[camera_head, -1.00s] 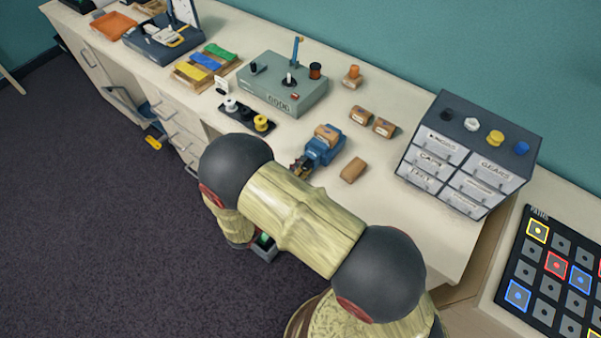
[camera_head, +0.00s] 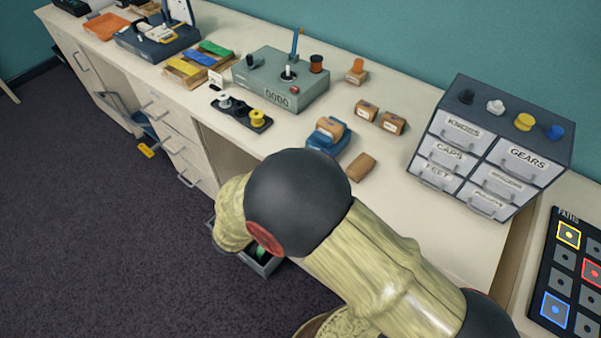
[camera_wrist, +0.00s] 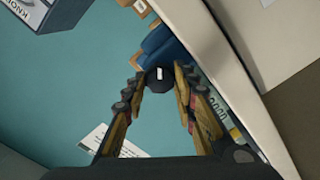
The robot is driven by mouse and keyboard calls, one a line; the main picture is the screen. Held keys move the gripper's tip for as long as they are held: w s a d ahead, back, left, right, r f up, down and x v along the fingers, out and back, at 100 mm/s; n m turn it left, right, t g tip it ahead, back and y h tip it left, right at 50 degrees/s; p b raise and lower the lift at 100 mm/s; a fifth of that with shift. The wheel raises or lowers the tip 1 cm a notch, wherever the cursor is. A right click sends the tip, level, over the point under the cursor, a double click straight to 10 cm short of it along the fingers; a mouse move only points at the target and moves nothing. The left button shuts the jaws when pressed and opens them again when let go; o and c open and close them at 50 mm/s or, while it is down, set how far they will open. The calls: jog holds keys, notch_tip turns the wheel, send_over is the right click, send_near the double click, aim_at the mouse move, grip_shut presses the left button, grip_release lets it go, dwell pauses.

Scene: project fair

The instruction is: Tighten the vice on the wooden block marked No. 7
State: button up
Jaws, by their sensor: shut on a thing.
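The blue vice (camera_head: 320,143) stands on the bench with a wooden block (camera_head: 331,127) at its top; I cannot read the block's number. My arm hides the front of the vice in the head view. In the wrist view the vice's blue body (camera_wrist: 163,48) lies beyond my fingers. My gripper (camera_wrist: 161,78) is shut on a dark round knob (camera_wrist: 158,82) with a white mark, at the near end of the vice. My gripper is hidden in the head view.
Loose wooden blocks (camera_head: 361,166) (camera_head: 366,110) (camera_head: 392,122) lie right of and behind the vice. A grey control box (camera_head: 262,75) and a spool tray (camera_head: 240,114) stand left. A drawer cabinet (camera_head: 487,150) stands right. An open drawer (camera_head: 268,264) is below my arm.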

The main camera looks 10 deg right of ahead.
jog(key=m+b, duration=0.2)
jog(key=b, duration=0.1)
jog(key=shift+f+m, duration=0.3)
jog(key=shift+m, duration=0.1)
jog(key=m+b, duration=0.1)
jog(key=m, duration=0.2)
jog(key=shift+s+r+m, duration=0.1)
jog(key=shift+r+m, duration=0.05)
jog(key=shift+m, duration=0.15)
jog(key=m, duration=0.5)
jog(key=shift+d, duration=0.1)
jog(key=m, duration=0.5)
jog(key=o, duration=1.2)
jog(key=shift+r, duration=0.1)
jog(key=shift+c, duration=0.2)
jog(key=shift+s, duration=0.1)
